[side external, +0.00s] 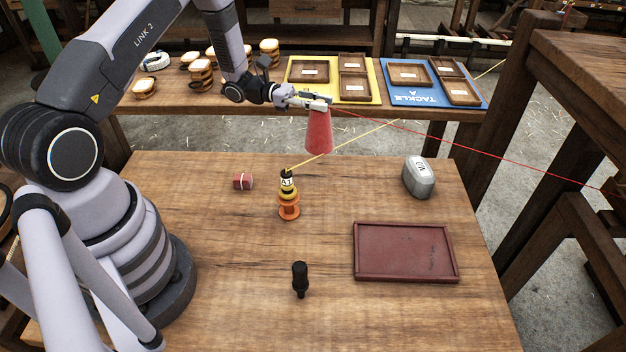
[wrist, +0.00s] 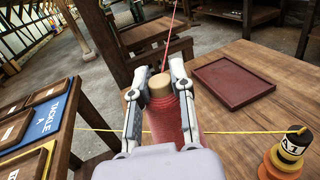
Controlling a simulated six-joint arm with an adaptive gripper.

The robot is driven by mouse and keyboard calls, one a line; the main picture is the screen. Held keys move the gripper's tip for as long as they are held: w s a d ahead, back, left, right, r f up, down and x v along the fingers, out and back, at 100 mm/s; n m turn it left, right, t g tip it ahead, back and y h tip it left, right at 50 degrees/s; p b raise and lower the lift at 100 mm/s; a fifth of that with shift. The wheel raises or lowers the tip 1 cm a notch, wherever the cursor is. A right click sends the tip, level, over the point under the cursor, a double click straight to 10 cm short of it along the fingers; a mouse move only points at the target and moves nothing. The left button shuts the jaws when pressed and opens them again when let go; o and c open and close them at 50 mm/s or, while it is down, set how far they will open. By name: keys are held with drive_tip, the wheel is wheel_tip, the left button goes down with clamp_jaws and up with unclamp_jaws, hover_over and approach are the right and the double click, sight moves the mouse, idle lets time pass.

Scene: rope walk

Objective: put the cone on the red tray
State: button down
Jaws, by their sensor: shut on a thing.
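The cone is a red, thread-wound cone (side external: 318,134) with a tan tip, held up above the far edge of the table. My gripper (side external: 305,101) is shut on it near its narrow top. The wrist view shows the cone (wrist: 175,115) between the two fingers of my gripper (wrist: 158,88). The red tray (side external: 404,252) is a flat, dark red rectangle with a low rim, lying at the right of the table. It looks empty. In the wrist view the tray (wrist: 232,82) is to the right of the cone, clearly apart from it.
A stacked yellow and orange spool (side external: 288,200) stands mid-table with a yellow line running from it. A red line stretches right from near the cone.

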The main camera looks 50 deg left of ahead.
drive_tip(key=s+d+r+m+g+h, duration=0.1)
drive_tip(key=s+d+r+m+g, duration=0.25)
drive_tip(key=s+d, duration=0.5)
drive_tip(key=s+d+r+m+g+h, duration=0.15)
drive_tip(key=s+d+g, duration=0.35)
drive_tip(key=d, duration=0.7)
drive_tip(key=w+d+f, duration=0.7)
drive_tip(key=w+f, duration=0.3)
drive_tip(key=f, duration=0.2)
drive_tip(key=shift+w+d+f+t+y, duration=0.2)
drive_tip(key=shift+w+f+t+y, duration=0.15)
drive_tip(key=shift+t+y, duration=0.1)
drive_tip(key=shift+f, duration=0.15)
drive_tip(key=c, duration=1)
unclamp_jaws()
